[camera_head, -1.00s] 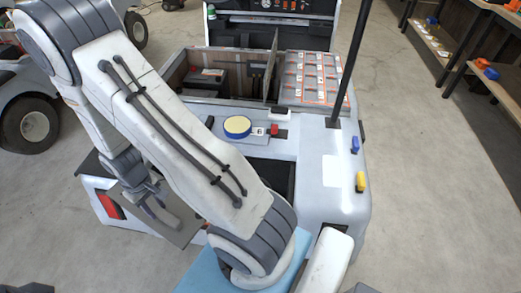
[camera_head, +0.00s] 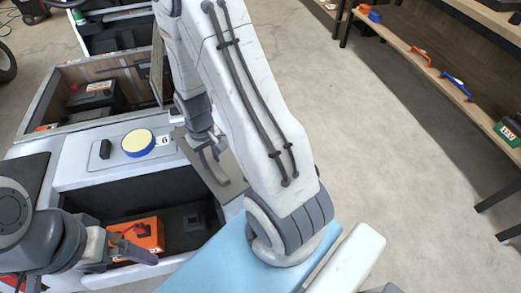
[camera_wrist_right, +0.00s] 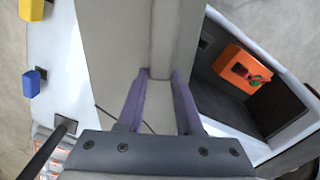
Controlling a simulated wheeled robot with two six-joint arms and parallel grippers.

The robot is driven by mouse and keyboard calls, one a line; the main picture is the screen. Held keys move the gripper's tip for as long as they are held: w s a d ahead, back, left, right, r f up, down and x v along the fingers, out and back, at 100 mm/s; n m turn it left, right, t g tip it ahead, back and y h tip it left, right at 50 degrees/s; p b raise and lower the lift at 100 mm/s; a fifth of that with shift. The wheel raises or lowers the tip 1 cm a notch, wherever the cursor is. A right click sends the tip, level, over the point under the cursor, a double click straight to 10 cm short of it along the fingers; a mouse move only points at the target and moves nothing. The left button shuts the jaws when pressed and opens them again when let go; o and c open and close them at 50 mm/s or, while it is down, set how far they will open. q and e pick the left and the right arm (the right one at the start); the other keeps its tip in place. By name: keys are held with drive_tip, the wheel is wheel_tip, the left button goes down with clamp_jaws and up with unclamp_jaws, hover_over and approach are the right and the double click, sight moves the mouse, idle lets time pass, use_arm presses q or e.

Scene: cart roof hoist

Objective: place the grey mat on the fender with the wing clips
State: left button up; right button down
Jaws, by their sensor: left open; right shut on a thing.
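My right gripper (camera_head: 207,150) is shut on the grey mat (camera_head: 236,178). The held mat hangs over the right side of the cart top, and the arm covers part of it. In the right wrist view the gripper (camera_wrist_right: 160,85) pinches a raised rib on the mat (camera_wrist_right: 115,45). The white fender (camera_wrist_right: 68,85) lies beside the mat there, with a yellow clip (camera_wrist_right: 32,10) and a blue clip (camera_wrist_right: 30,83) along its outer edge. My arm hides the clips in the head view. My left gripper (camera_head: 135,248) is open and empty near the open bay.
The open bay (camera_head: 195,240) holds an orange box (camera_head: 143,235). A round yellow-topped cap (camera_head: 138,144) stands on the cart top. A dark pole (camera_wrist_right: 40,152) rises near the fender. A wooden shelf (camera_head: 420,60) stands right, beyond clear floor.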

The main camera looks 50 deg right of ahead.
drive_tip(key=s+d, duration=0.1)
drive_tip(key=d, duration=0.1)
drive_tip(key=s+d+r+m+b, duration=0.1)
drive_tip(key=s+d, duration=0.1)
drive_tip(key=s+d+m, duration=0.1)
drive_tip(key=s+d, duration=0.1)
drive_tip(key=shift+d+r, duration=0.2)
drive_tip(key=shift+d, duration=0.05)
drive_tip(key=s+d+r+m+b, duration=0.1)
drive_tip(key=s+d+m+b, duration=0.2)
drive_tip(key=s, duration=0.4)
drive_tip(key=w+f+p, duration=0.1)
drive_tip(key=w+f, duration=0.1)
drive_tip(key=w, duration=0.1)
drive_tip(key=w+d+f+p, duration=0.1)
drive_tip(key=w+f, duration=0.1)
drive_tip(key=w, duration=0.2)
drive_tip(key=w+d+f+p, duration=0.1)
drive_tip(key=w+f, duration=0.1)
drive_tip(key=w, duration=0.2)
drive_tip(key=shift+w+d+f, duration=0.15)
drive_tip(key=shift+w+f, duration=0.1)
drive_tip(key=shift+f, duration=2)
drive_tip(key=shift+f+b, duration=0.15)
drive_tip(key=shift+b, duration=0.15)
drive_tip(key=c, duration=0.6)
unclamp_jaws()
drive_tip(key=shift+o, duration=0.2)
